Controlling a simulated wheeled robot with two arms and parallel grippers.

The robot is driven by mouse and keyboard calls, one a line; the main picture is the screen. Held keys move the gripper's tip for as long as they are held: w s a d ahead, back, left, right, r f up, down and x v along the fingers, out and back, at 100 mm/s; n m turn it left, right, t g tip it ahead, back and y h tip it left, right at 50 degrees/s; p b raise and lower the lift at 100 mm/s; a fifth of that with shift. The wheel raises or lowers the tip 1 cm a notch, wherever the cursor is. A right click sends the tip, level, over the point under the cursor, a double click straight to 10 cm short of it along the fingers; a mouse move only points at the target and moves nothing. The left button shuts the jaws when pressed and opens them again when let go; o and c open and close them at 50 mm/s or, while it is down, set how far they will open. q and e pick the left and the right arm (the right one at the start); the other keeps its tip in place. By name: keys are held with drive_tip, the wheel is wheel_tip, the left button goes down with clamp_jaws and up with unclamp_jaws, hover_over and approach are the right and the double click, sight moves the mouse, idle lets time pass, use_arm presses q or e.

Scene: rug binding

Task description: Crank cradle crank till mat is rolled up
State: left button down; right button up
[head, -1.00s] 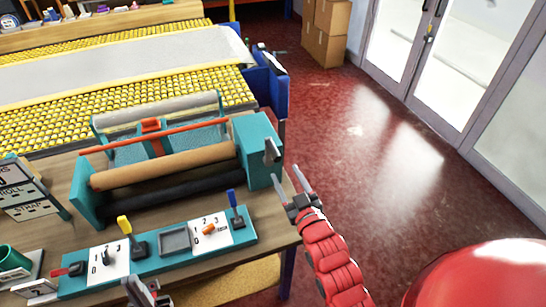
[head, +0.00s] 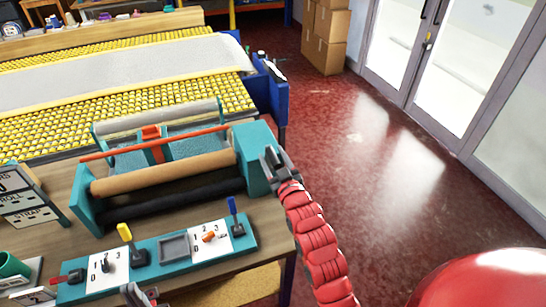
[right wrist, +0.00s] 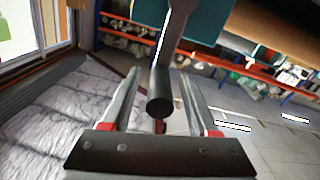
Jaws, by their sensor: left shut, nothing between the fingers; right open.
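The teal cradle (head: 257,146) stands on the wooden bench with a brown roller (head: 165,174) and a black roller (head: 175,199) across it. Its crank handle (right wrist: 160,105), a dark round grip, lies between the fingers of my right gripper (right wrist: 165,100) in the right wrist view. Those fingers are open around the handle. In the head view my right gripper (head: 275,160) is at the cradle's right end and mostly covers the crank. My left gripper (head: 140,295) is shut and empty at the bottom edge, partly out of view. The pale mat (head: 120,73) lies flat on the yellow roller bed behind.
A teal control panel (head: 140,262) with yellow and blue levers, a red-handled switch and dials lies in front of the cradle. Signs (head: 22,203) and a green cup (head: 12,266) stand at left. Cardboard boxes (head: 325,38) are at the back. The red floor at right is clear.

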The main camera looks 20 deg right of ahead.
clamp_jaws()
idle(1.3)
